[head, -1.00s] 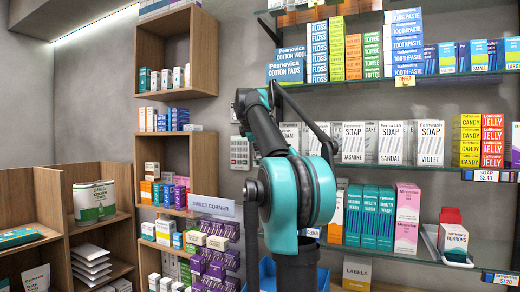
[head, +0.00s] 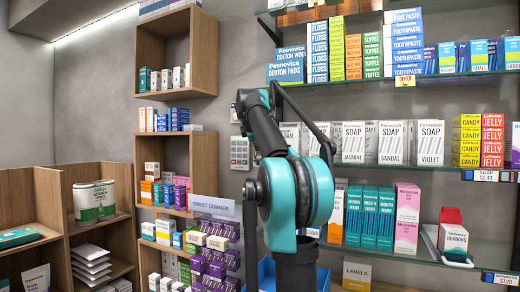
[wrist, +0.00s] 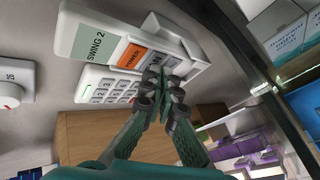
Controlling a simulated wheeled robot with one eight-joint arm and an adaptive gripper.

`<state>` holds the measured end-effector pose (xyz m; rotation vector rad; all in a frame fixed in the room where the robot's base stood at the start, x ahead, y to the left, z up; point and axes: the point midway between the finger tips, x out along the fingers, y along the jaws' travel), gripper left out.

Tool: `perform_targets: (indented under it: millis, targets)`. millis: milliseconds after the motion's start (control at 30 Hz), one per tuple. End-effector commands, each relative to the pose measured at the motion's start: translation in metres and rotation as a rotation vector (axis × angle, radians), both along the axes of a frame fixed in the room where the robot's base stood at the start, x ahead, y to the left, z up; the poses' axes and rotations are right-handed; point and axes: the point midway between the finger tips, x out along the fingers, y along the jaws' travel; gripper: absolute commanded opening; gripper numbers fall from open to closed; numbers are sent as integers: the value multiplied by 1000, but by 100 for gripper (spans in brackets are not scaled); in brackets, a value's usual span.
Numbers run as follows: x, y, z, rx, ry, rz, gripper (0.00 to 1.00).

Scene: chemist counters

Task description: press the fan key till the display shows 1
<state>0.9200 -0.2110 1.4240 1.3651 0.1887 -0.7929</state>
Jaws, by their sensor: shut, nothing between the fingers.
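A white control panel (wrist: 90,22) is on the wall in the wrist view, turned on its side. Its pale green display (wrist: 93,42) reads "SWING 2". Beside the display is an orange key (wrist: 131,56) marked "POWER". Next to that is a grey-blue key (wrist: 157,59), mostly hidden by my fingertips; only the end of its word, an "N", shows. My gripper (wrist: 160,80) is shut and empty, its tips over or just in front of this key. I cannot tell whether they touch it.
A white numbered keypad (wrist: 105,90) lies beside the panel and also shows in the head view (head: 240,153). A white wall knob (wrist: 11,94) is at left in the wrist view. Stocked glass shelves (head: 440,169) stand close to my arm on the right.

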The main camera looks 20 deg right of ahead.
Motion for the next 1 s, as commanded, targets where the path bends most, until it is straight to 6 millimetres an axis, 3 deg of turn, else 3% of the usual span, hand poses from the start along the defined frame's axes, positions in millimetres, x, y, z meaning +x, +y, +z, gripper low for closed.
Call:
perform_targets:
  millis: [700, 1000]
  targets:
    - [3, -3, 0, 0, 0, 0, 0]
    - [-5, 5, 0, 1, 0, 0, 0]
